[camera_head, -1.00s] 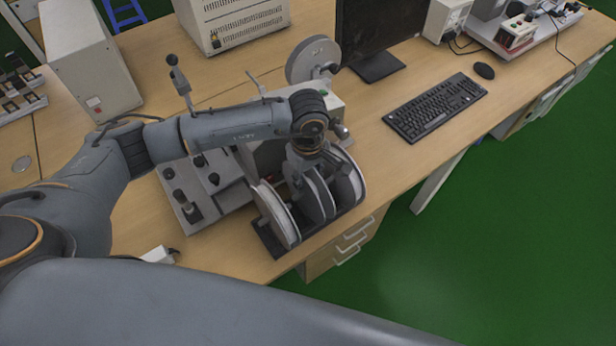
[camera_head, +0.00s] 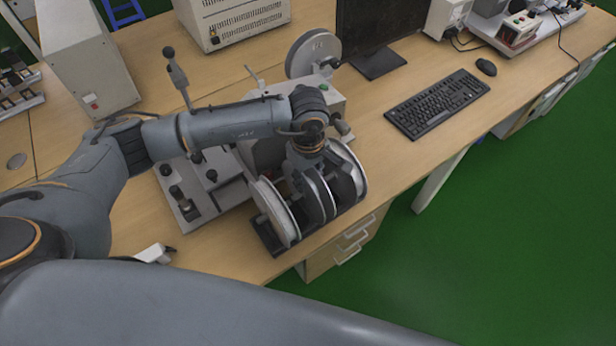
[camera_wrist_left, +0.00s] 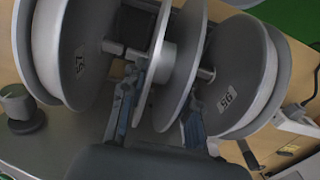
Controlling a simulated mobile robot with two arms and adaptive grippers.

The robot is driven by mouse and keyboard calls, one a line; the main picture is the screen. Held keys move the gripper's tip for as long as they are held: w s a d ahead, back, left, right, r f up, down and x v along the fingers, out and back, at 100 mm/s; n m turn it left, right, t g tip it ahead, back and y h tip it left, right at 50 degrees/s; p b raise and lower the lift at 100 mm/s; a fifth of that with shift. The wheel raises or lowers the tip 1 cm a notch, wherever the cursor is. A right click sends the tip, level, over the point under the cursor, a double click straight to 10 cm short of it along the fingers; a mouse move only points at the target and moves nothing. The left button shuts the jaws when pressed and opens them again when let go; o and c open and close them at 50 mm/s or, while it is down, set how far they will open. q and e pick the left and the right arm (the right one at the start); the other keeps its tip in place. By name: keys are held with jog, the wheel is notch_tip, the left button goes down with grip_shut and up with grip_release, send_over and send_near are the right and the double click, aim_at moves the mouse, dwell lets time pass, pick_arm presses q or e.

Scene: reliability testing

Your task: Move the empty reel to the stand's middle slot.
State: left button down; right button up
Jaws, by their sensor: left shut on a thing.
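The empty reel (camera_head: 326,196), two grey discs on a bare hub, is in the middle of the stand (camera_head: 268,238), between two wound reels. My left gripper (camera_wrist_left: 162,115) is shut on the empty reel, which also shows in the left wrist view (camera_wrist_left: 184,72), with its fingers on either side. In the head view my wrist hides the fingertips and part of the reel. A wound reel (camera_head: 277,213) is on the left and another (camera_head: 351,174) on the right. I cannot tell whether the empty reel rests fully in its slot. My right gripper is not in view.
A grey machine (camera_head: 200,185) with knobs and levers stands left of the stand. Another reel (camera_head: 313,54) is mounted behind it. A monitor (camera_head: 375,35), keyboard (camera_head: 437,102) and mouse (camera_head: 486,67) are to the right. The table's front edge is close to the stand.

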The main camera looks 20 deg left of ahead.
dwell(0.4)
pick_arm(q)
jog(key=c, duration=0.9)
grip_release()
jog(key=shift+o, duration=0.5)
jog(key=shift+f, duration=0.1)
jog(key=o, duration=0.5)
jog(key=shift+c, duration=0.2)
jog(key=shift+r+p, duration=1.4)
jog(key=shift+r, duration=2.15)
